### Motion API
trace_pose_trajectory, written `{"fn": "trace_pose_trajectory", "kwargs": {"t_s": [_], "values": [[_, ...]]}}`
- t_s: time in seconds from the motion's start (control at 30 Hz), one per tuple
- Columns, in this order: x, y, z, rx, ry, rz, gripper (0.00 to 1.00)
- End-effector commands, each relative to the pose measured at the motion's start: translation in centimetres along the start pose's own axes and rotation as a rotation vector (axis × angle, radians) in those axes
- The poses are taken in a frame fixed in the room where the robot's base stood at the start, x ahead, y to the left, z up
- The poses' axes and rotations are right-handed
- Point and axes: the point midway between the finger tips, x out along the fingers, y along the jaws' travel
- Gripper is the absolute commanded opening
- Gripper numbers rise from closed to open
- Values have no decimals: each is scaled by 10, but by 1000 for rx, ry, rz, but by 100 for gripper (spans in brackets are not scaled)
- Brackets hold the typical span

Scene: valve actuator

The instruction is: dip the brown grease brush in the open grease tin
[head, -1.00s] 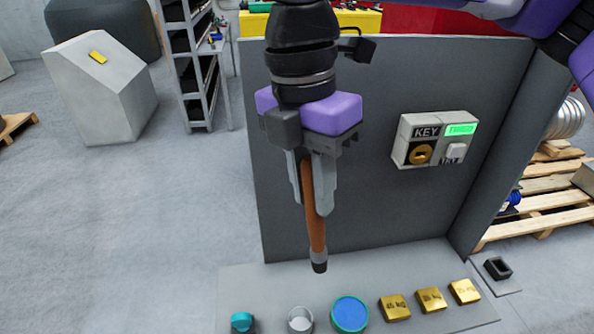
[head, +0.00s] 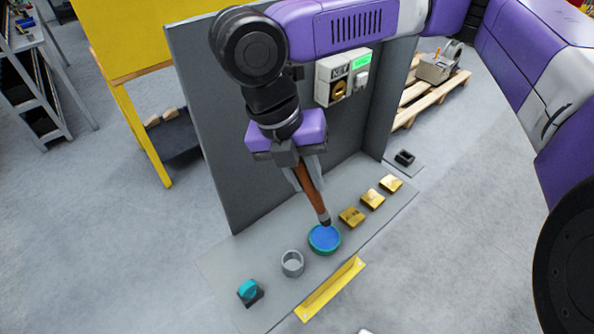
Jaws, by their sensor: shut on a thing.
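The brown grease brush (head: 312,193) points down and slightly tilted, its dark tip at the lower end. My gripper (head: 307,176) is shut on its upper part. The open grease tin (head: 316,251) is a round green-rimmed tin with a blue surface inside, standing on the grey bench plate (head: 236,270). In the picture the brush tip overlaps the far rim of the tin. I cannot tell whether it touches the grease or hangs just above it.
A grey cup (head: 292,264) and a teal knob (head: 248,291) stand left of the tin. Brass blocks (head: 352,217) lie close on its right. A grey upright panel (head: 205,130) with a key box (head: 341,76) rises behind. A yellow bar (head: 330,288) runs along the front.

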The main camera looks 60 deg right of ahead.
Motion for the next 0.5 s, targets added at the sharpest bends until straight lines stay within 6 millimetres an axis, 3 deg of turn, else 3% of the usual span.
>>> {"fn": "trace_pose_trajectory", "kwargs": {"t_s": [0.5], "values": [[12,4,2,-42,-29,-47,0]]}}
